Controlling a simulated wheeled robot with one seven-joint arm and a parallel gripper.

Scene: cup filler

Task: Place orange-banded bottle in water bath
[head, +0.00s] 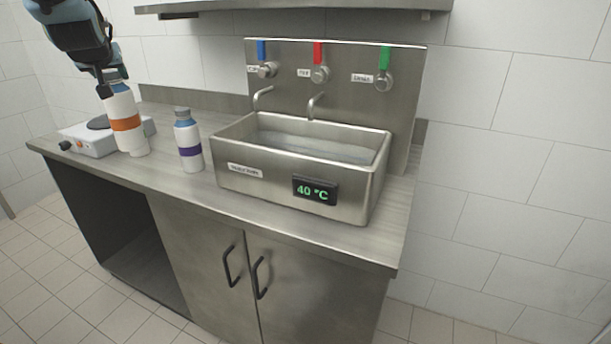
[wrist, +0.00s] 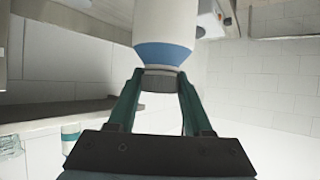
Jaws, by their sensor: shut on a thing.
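The orange-banded bottle (head: 125,124) is white with an orange band, at the left of the head view, beside the hot plate. My gripper (head: 110,76) is above it, shut on its top. In the wrist view, the fingers of my gripper (wrist: 160,82) close around the grey cap below the bottle's blue shoulder (wrist: 160,54). I cannot tell whether the bottle's base touches the counter. The water bath (head: 245,188) is a steel basin to the right, with water inside and a display reading 40 °C.
A purple-banded bottle (head: 189,143) stands on the counter between the held bottle and the bath. A white hot plate (head: 90,140) is at the left. Two spouts and blue, red and green taps (head: 320,72) are behind the bath. A shelf (head: 290,5) hangs above.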

